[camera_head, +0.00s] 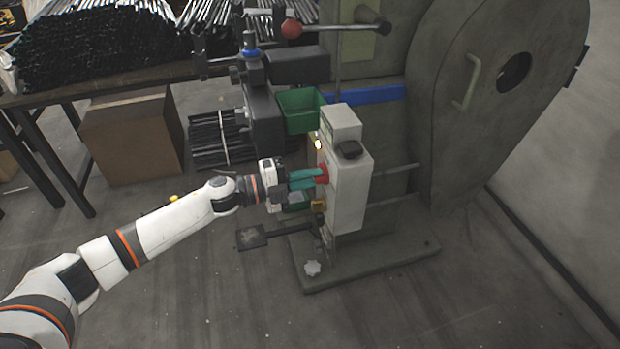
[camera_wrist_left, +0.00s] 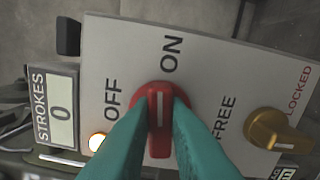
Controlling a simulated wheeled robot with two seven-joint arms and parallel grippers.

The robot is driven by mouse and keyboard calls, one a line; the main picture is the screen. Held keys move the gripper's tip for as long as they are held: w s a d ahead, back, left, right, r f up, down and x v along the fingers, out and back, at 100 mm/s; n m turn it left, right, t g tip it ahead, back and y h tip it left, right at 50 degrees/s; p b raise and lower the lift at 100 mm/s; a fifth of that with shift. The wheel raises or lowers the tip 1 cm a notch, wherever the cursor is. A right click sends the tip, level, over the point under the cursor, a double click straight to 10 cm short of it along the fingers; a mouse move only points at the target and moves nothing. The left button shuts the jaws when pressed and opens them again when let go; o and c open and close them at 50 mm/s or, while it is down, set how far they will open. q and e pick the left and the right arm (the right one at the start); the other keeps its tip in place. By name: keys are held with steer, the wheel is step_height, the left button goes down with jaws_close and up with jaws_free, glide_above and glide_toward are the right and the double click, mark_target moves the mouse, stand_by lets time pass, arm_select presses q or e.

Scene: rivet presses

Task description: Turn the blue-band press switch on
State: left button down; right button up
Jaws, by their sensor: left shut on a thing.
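The press switch is a red knob (camera_wrist_left: 160,118) on a light panel (camera_wrist_left: 235,75); it also shows in the head view (camera_head: 323,174) on the side of the control box (camera_head: 347,190). Its white line points up in the wrist view, towards the ON label and away from OFF at the left. My left gripper (camera_head: 303,180) has teal fingers, which also show in the wrist view (camera_wrist_left: 160,135). They are shut on the red knob, one on each side. A blue band (camera_head: 375,95) crosses the machine behind the box. My right gripper is not in view.
A yellow knob (camera_wrist_left: 278,128) with FREE and LOCKED labels is on the same panel. A lit lamp (camera_wrist_left: 97,142) and a STROKES counter (camera_wrist_left: 62,112) reading 0 sit to the left. Open floor (camera_head: 180,300) lies in front.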

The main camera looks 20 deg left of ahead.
arm_select(q)
steer(key=shift+f+m, duration=0.1)
steer(key=shift+m, duration=0.9)
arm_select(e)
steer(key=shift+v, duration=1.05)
arm_select(q)
steer(key=c, duration=1.4)
jaws_free()
steer(key=v, duration=1.2)
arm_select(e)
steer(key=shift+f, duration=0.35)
